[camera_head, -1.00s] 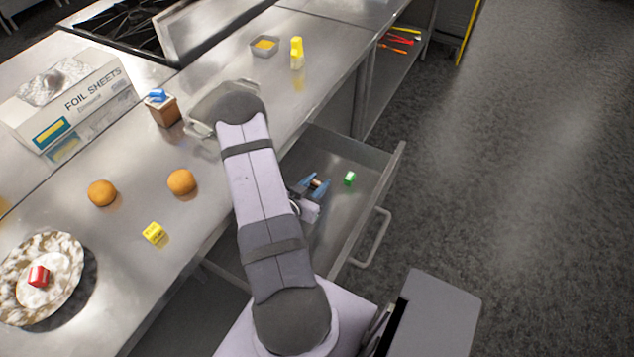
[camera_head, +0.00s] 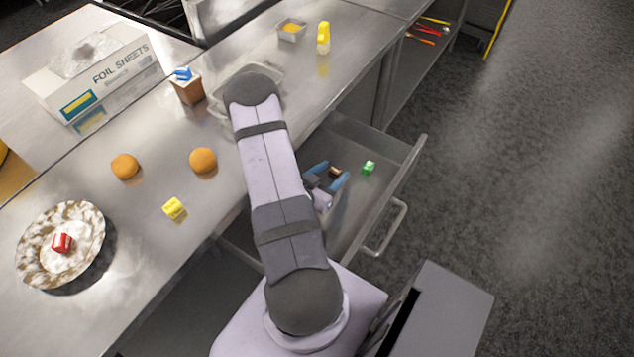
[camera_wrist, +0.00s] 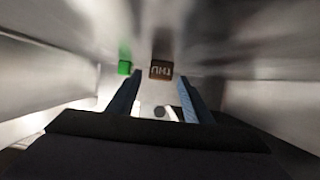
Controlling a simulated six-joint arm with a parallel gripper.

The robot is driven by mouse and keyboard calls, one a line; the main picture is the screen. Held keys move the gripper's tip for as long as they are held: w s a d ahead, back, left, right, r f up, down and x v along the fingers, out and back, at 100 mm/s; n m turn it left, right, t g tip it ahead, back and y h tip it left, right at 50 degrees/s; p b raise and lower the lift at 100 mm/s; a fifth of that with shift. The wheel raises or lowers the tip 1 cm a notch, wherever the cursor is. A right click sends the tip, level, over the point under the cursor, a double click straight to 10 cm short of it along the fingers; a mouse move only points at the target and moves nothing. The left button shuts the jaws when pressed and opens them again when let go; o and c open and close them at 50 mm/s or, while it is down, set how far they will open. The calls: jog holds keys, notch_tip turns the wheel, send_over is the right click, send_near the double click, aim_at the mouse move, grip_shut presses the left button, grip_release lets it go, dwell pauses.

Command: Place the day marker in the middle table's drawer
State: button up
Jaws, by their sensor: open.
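A small brown cube (camera_head: 335,172) with dark lettering lies in the open drawer (camera_head: 385,187) of the middle table. In the wrist view the brown cube (camera_wrist: 161,70) is just beyond my fingertips, roughly between them, with lettering that looks inverted. My gripper (camera_head: 330,174) is inside the drawer, its blue fingers spread. In the wrist view my gripper (camera_wrist: 158,100) is open and holds nothing. My arm hides part of the drawer.
A yellow lettered cube (camera_head: 174,209) and two round buns (camera_head: 203,160) are on the steel counter. A red cube (camera_head: 62,243) sits on a plate (camera_head: 88,229). The foil box (camera_head: 95,80) and a brown carton (camera_head: 188,88) stand farther back. The drawer walls surround my gripper.

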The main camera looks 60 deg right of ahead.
jog(key=p+v, duration=0.2)
jog(key=v, duration=0.8)
jog(key=shift+p, duration=0.4)
